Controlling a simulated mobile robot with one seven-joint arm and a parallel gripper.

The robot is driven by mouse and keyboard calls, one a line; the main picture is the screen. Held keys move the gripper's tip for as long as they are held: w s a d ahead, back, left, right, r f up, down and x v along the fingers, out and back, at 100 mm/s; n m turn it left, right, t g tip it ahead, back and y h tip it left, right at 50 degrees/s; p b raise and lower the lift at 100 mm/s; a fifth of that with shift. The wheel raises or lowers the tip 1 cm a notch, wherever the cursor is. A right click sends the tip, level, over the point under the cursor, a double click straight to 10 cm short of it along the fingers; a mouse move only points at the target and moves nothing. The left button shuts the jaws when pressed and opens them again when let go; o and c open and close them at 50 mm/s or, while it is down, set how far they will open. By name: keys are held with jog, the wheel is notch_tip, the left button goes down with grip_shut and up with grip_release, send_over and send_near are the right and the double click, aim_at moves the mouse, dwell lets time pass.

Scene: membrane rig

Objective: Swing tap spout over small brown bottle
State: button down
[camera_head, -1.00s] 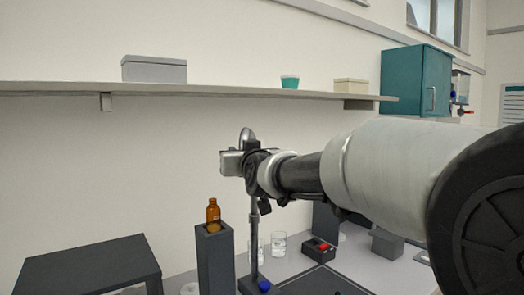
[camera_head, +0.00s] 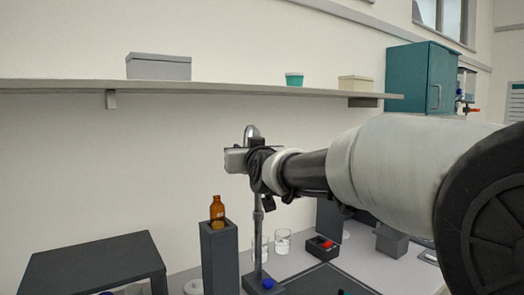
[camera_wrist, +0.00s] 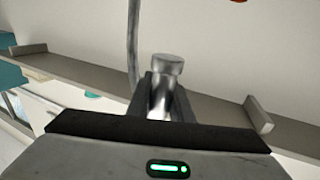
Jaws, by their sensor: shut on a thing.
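The small brown bottle (camera_head: 217,209) stands upright on a tall dark block (camera_head: 220,262) in the head view. My gripper (camera_head: 236,160) is above the bottle and slightly to its right, in front of the wall. A curved metal pipe of the tap spout (camera_head: 251,131) rises just behind it. In the wrist view, my gripper (camera_wrist: 164,98) is shut on a shiny metal cylinder, which looks like part of the tap spout (camera_wrist: 166,64). A thin metal pipe (camera_wrist: 133,40) runs up beside it. My wrist hides most of the tap, and the spout's outlet cannot be made out.
A thin post (camera_head: 258,235) stands right of the block. Glass beakers (camera_head: 283,241) and a black box with a red top (camera_head: 321,246) are on the bench. A dark table (camera_head: 95,265) is at the left. A long shelf (camera_head: 210,88) runs above.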

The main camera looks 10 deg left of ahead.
jog(key=shift+d+r, duration=0.1)
jog(key=c, duration=1.6)
grip_release()
jog(key=shift+w, duration=0.1)
jog(key=b+v, duration=0.3)
jog(key=v, duration=1.4)
jog(key=shift+s, duration=0.3)
